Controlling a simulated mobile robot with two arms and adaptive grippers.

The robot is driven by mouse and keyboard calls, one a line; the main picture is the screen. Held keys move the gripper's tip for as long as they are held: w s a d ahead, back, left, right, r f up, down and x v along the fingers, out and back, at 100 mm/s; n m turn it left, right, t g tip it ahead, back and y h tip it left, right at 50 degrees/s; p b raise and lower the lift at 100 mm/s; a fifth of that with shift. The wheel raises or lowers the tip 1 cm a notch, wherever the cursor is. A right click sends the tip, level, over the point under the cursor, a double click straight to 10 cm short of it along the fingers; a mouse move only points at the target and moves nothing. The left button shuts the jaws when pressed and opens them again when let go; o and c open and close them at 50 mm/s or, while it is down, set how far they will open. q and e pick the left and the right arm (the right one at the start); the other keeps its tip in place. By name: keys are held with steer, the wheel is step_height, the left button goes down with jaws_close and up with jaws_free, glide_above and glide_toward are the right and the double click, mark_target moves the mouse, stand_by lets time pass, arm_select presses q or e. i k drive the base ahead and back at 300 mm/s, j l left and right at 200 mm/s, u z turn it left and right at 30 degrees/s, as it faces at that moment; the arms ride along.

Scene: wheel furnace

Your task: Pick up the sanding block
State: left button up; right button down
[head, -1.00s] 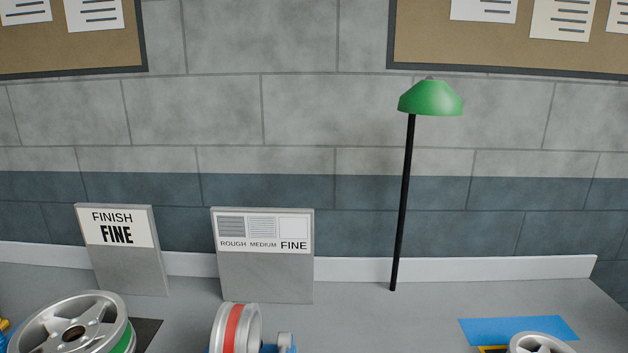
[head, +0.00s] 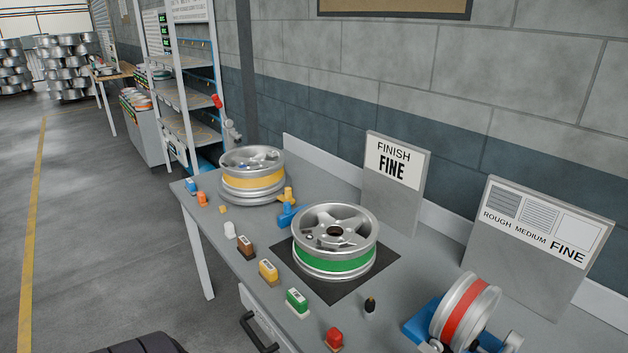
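Several small two-tone blocks stand in a row along the front edge of the grey workbench (head: 228,262). They are a brown block (head: 246,246), a yellow block (head: 267,271), a green block (head: 297,302) and a red block (head: 334,340). They look like sanding blocks; their labels are too small to read. A silver wheel with a green band (head: 335,265) lies on a dark mat (head: 382,270) behind them. The sign behind it (head: 393,170) reads "FINISH FINE". Neither of my grippers is in view.
A wheel with a yellow band (head: 252,184) lies at the bench's far end. A red-banded wheel (head: 466,312) stands upright on a blue stand at right. A sign reading ROUGH, MEDIUM, FINE (head: 530,235) leans behind. The floor left of the bench (head: 100,240) is open.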

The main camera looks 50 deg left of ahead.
mark_target(297, 304)
steer(key=u, duration=1.65)
